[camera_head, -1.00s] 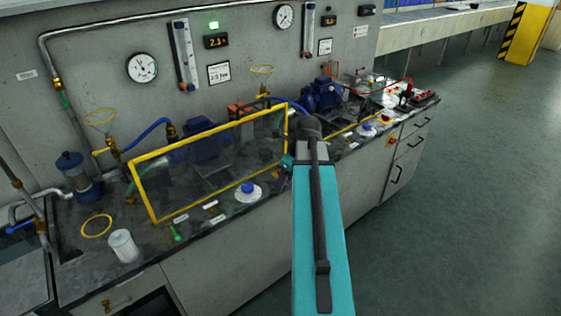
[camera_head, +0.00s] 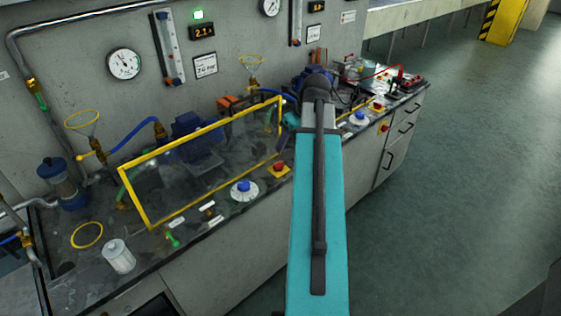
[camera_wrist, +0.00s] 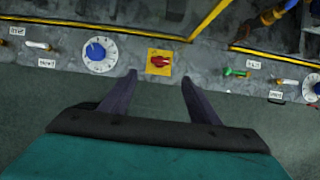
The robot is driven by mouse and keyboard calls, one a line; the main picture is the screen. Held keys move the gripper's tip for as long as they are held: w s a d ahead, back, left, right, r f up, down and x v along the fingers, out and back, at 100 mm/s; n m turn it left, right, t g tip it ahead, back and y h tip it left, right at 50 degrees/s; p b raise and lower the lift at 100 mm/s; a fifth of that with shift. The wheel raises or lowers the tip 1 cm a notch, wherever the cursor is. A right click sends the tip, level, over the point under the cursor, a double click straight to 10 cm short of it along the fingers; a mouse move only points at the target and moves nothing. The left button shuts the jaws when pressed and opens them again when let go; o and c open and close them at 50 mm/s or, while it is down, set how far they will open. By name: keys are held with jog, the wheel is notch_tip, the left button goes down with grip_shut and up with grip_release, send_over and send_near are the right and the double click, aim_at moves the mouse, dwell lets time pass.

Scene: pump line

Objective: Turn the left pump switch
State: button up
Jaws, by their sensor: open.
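The left pump switch is a red rotary handle on a yellow plate (camera_head: 279,169) at the counter's front edge. It stands right of a blue knob on a white dial (camera_head: 244,189). In the wrist view the red switch (camera_wrist: 158,61) is just beyond my gripper (camera_wrist: 159,83), centred between the two dark fingertips. The fingers are open, with nothing between them, and look apart from the switch. The blue knob (camera_wrist: 97,50) is left of the left finger in that view.
A clear guard with a yellow frame (camera_head: 148,211) stands behind the blue knob. A green valve handle (camera_wrist: 237,72) and another dial (camera_wrist: 312,88) lie to the right in the wrist view. A white cup (camera_head: 118,256) stands at the counter's left. The floor in front (camera_head: 440,190) is clear.

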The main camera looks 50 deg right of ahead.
aim_at(279, 163)
jog(key=shift+f, duration=0.1)
jog(key=shift+p+x, duration=0.95)
jog(key=shift+x, duration=5.75)
jog(key=shift+s+a, duration=0.1)
jog(key=c, duration=1.1)
jog(key=shift+o, duration=0.2)
